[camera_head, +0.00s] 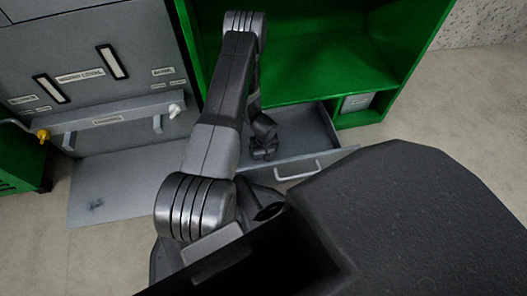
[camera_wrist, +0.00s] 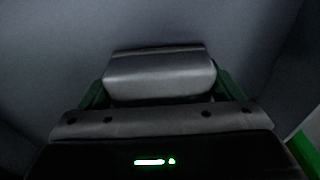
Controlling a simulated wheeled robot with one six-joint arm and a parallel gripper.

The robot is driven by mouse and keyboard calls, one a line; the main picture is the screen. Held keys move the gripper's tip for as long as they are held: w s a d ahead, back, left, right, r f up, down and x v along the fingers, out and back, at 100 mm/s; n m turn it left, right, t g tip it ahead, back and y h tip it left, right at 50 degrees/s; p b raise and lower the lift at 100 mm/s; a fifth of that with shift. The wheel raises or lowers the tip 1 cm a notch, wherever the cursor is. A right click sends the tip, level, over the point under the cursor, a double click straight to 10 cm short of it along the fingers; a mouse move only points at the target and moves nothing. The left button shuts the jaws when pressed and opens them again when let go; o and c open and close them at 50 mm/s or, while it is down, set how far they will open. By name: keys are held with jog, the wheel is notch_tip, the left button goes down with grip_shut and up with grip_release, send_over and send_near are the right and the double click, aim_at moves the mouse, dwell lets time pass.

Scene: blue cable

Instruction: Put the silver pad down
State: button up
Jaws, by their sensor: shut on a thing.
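The silver pad (camera_wrist: 160,76) is a rounded grey block between the two fingers of my gripper (camera_wrist: 160,92) in the wrist view. My gripper is shut on it. In the head view my gripper (camera_head: 263,152) is low, inside or just above the open grey drawer (camera_head: 312,143). The pad cannot be made out in the head view. Plain grey surface lies beyond the pad in the wrist view; whether the pad touches it I cannot tell.
The drawer sticks out below a green cabinet (camera_head: 330,65), with its handle (camera_head: 298,171) in front. A grey panel unit (camera_head: 85,70) with labels stands at the left, and a flat grey plate (camera_head: 120,188) lies below it. Pale floor (camera_head: 440,110) is clear at the right.

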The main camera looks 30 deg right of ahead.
jog(key=shift+f, duration=0.35)
jog(key=o, duration=1.1)
jog(key=shift+r, duration=0.15)
jog(key=r+p, duration=0.1)
jog(key=r, duration=0.3)
jog(key=s+r+p, duration=0.1)
jog(key=r, duration=0.3)
jog(key=r+p, duration=0.1)
jog(key=r, duration=0.3)
jog(key=shift+s+a, duration=0.15)
jog(key=shift+a, duration=0.05)
